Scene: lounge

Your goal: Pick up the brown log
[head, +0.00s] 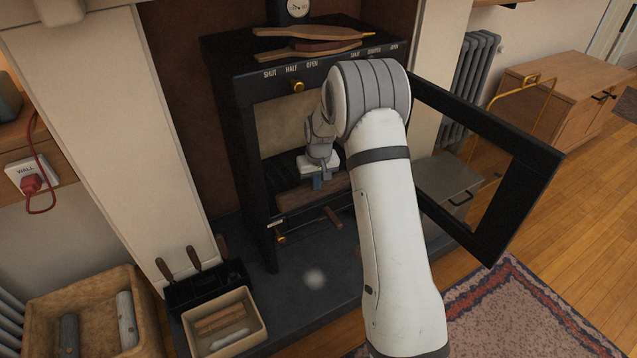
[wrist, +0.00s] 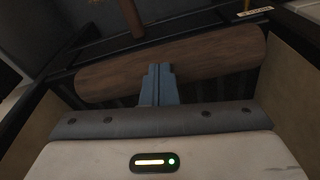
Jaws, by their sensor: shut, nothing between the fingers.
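The brown log (head: 292,198) lies across the inside of the black stove (head: 250,150), whose glazed door (head: 545,160) stands open to the right. My gripper (head: 317,184) is inside the stove opening at the log. In the wrist view the log (wrist: 215,57) spans most of the picture. The blue fingers (wrist: 157,70) are closed together, overlapping the middle of the log in the picture, with nothing held between them. I cannot tell whether they touch the log. My arm hides the right end of the log in the head view.
The stove's frame and open door bound the space around my arm. A basket (head: 88,292) with grey logs and a cream tray (head: 251,319) of wood pieces stand at lower left, near a black holder (head: 190,293) with handled tools. A grey box (head: 447,185) stands behind the door.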

